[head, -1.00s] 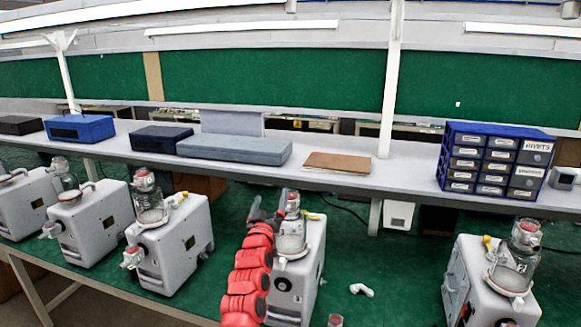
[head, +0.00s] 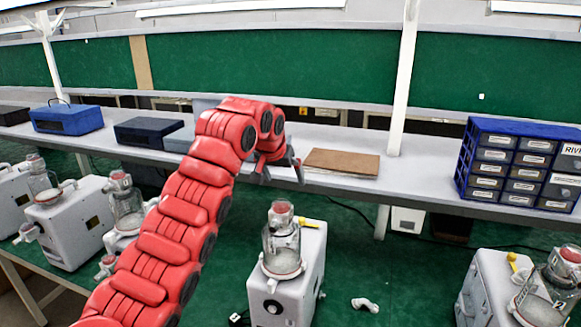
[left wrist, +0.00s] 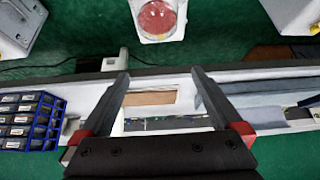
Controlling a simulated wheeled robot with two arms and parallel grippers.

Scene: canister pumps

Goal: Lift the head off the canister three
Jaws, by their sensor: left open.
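The pump nearest my left gripper is a white box (head: 292,285) with a clear glass canister (head: 282,256) and a head with a pink-red round top (head: 281,210). The head sits on the canister, upright. I cannot read a number that marks canister three. My left gripper (head: 282,174) is open and empty, above and behind this head, apart from it. In the left wrist view its two fingers (left wrist: 160,78) are spread with nothing between them, and the pink-red head top (left wrist: 157,19) shows at the top edge. My right gripper is out of view.
More pumps stand at left, one partly behind my arm, and another pump (head: 490,290) stands at right. A white fitting (head: 365,304) lies on the green bench. The shelf behind holds a brown board (head: 342,162), a blue drawer unit (head: 515,165) and boxes.

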